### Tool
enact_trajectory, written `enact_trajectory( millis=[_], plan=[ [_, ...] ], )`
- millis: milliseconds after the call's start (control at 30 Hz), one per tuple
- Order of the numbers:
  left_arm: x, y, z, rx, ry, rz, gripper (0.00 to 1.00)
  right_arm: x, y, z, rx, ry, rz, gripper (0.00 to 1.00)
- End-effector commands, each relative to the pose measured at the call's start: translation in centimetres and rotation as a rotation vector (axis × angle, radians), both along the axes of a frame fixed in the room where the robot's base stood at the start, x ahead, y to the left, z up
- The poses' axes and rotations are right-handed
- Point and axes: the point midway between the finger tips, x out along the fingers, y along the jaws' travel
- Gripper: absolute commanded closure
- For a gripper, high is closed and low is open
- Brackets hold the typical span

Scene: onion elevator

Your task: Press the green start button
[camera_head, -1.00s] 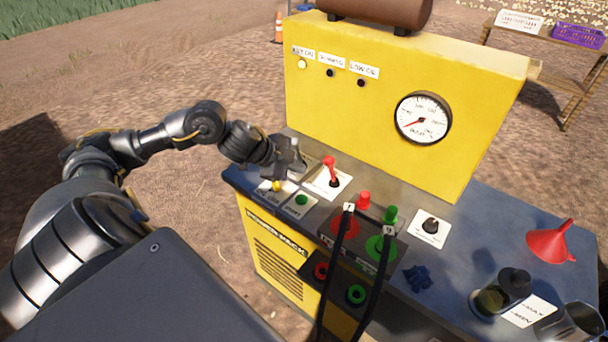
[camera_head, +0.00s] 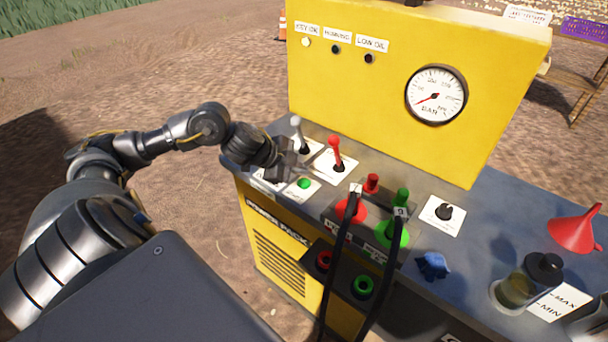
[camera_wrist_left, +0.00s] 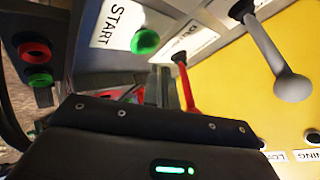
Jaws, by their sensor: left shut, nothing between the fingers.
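The green start button (camera_head: 304,183) sits on a white label plate near the left end of the grey console top. In the left wrist view the green button (camera_wrist_left: 145,41) shows beside the word START, beyond the gripper's dark body. My left gripper (camera_head: 296,170) is shut and empty. It is just above and to the left of the button in the head view; I cannot tell whether it touches. Its fingertips are not clear in the wrist view. My right gripper is not in view.
A red lever (camera_head: 336,152) and a grey lever (camera_head: 298,134) stand behind the button. Red and green hose couplings with black hoses (camera_head: 345,240) are to the right. The yellow panel (camera_head: 390,60) with a gauge (camera_head: 436,94) rises behind. A red funnel (camera_head: 575,230) stands far right.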

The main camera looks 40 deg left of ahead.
Motion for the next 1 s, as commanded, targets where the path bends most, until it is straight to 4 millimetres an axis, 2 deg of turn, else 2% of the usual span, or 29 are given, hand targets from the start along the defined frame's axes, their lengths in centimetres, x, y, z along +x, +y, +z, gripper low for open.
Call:
enact_trajectory(
  millis=[133, 633, 1000],
  plan=[
    [0.01, 0.0, -0.77, 0.0, 0.0, 0.0, 1.0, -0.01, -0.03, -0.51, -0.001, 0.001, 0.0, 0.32],
    [0.0, 0.01, -0.72, 0.0, 0.0, 0.0, 1.0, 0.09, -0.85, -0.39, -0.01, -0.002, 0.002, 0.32],
    [0.0, 0.01, -0.72, 0.0, 0.0, 0.0, 1.0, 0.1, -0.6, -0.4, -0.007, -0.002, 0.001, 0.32]
  ],
)
